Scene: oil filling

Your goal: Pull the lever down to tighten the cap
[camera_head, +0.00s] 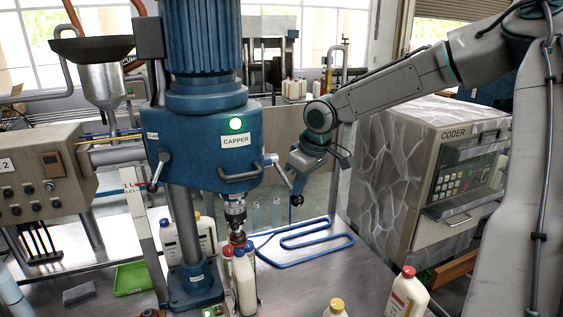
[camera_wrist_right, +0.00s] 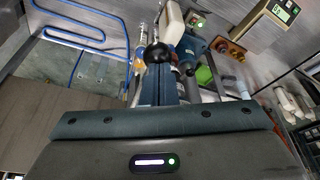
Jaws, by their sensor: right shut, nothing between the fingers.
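The blue capper machine (camera_head: 212,150) stands on the metal table, its green lamp lit. Its lever (camera_head: 281,176) slants down to the right from the machine and ends in a black ball knob (camera_head: 297,200). My right gripper (camera_head: 297,183) is shut and empty, just above the knob; I cannot tell if it touches it. In the right wrist view the knob (camera_wrist_right: 157,53) shows right at the tips of the closed fingers. My left gripper is out of view.
More white bottles stand at the front right, one with a red cap (camera_head: 408,291) and one with a yellow cap (camera_head: 336,308). A blue bent rail (camera_head: 318,236) lies on the table. The coder cabinet (camera_head: 425,185) stands right of the capper. A green tray (camera_head: 133,278) is at left.

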